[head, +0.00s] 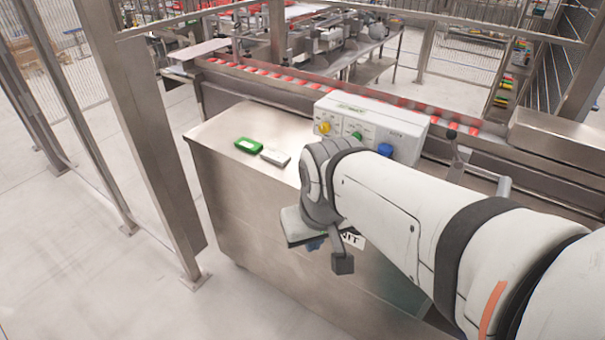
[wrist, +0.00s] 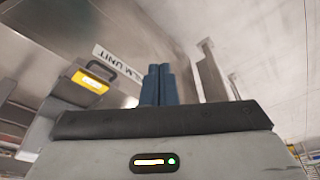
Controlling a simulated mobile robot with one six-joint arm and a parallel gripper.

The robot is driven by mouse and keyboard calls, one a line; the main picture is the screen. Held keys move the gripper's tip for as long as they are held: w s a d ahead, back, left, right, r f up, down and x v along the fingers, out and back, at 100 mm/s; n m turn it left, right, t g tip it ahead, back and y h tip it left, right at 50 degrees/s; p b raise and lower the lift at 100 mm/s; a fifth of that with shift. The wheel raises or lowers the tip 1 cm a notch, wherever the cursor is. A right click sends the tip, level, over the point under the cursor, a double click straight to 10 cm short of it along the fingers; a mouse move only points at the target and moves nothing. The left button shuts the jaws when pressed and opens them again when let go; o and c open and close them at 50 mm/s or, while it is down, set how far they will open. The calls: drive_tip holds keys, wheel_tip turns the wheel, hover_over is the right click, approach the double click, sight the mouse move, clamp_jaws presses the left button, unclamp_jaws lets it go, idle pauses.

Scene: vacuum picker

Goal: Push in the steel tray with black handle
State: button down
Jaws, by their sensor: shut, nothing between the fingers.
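My gripper (head: 315,244) is shut and empty in front of the steel cabinet (head: 263,215), below its top edge. Its blue fingers (wrist: 157,84) are together in the wrist view, pointing towards the steel front beside the label ending in UNIT (wrist: 118,62). A black handle-like part with a yellow face (wrist: 93,81) shows left of the fingers, apart from them. I cannot tell for certain that it belongs to the steel tray. No tray is clearly recognisable in the head view, where my arm and wrist hide part of the cabinet front.
A green box (head: 249,146) and a pale box (head: 275,157) lie on the cabinet top. A white control box (head: 372,123) with coloured knobs stands behind. A steel post (head: 150,130) rises at left. Floor (head: 90,255) is clear at front left. An upright steel piece (wrist: 212,75) is right of the fingers.

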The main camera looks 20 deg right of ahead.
drive_tip(key=w+d+f+n+h+b, duration=0.1)
drive_tip(key=w+d+f+n+b, duration=0.2)
drive_tip(key=n, duration=0.9)
drive_tip(key=w+d+f+n+g+h+b, duration=0.1)
drive_tip(key=w+d+f+n+b, duration=0.3)
drive_tip(key=w+d+f+n, duration=0.5)
drive_tip(key=shift+w+d+f+n+b, duration=0.25)
drive_tip(key=shift+d+f+n, duration=0.35)
drive_tip(key=shift+f+n, duration=1.4)
drive_tip(key=shift+r, duration=0.1)
